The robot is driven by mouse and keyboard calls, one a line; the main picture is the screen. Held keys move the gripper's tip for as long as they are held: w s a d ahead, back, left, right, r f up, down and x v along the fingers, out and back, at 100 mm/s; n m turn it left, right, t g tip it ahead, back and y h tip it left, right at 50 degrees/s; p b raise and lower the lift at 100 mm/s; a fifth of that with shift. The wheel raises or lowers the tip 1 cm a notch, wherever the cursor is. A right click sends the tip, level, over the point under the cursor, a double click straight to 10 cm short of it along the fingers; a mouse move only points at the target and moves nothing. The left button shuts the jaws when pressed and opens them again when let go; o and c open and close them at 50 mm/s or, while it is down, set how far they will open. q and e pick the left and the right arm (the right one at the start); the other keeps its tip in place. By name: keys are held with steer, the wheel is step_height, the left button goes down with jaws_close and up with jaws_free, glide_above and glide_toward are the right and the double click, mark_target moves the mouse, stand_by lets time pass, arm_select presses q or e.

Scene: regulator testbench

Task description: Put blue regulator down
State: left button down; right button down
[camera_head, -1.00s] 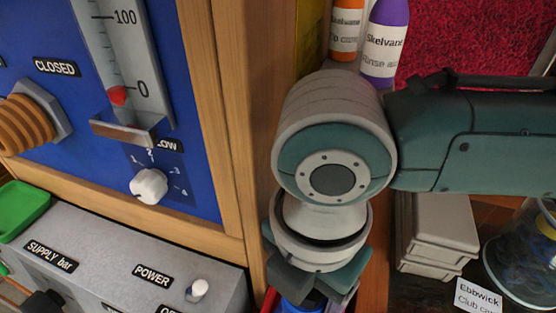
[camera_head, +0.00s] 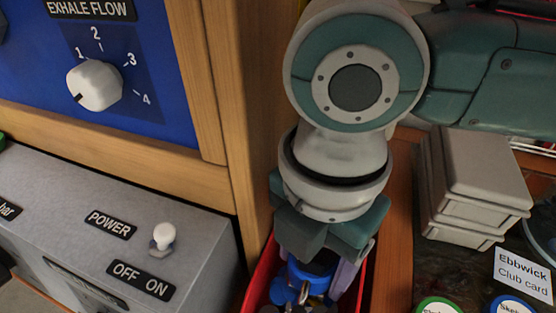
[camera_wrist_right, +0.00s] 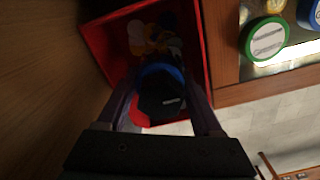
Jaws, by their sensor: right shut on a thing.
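My right gripper (camera_head: 318,272) points down at the lower middle of the head view, shut on the blue regulator (camera_head: 312,281). In the right wrist view the regulator shows a blue rim (camera_wrist_right: 162,71) and a dark body between the two fingers. The gripper and regulator are at a red bin (camera_head: 262,272), whose walls also show in the wrist view (camera_wrist_right: 101,48). Several dim orange, white and yellowish pieces lie in the bin beyond the regulator. I cannot tell whether the regulator touches the bin floor. My left gripper is out of view.
The wooden panel frame (camera_head: 235,110) stands close left of my right arm. A grey power box (camera_head: 75,240) with a switch is lower left. Grey stacked boxes (camera_head: 475,185), a club card (camera_head: 522,276) and round-lidded containers (camera_head: 438,306) are to the right.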

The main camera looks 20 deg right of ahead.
steer(key=shift+w+r, duration=0.1)
steer(key=shift+c, duration=1.5)
jaws_free()
steer(key=shift+f, duration=0.2)
step_height(320, 180, up, 12)
steer(key=shift+r+p, duration=0.15)
steer(key=shift+p, duration=0.9)
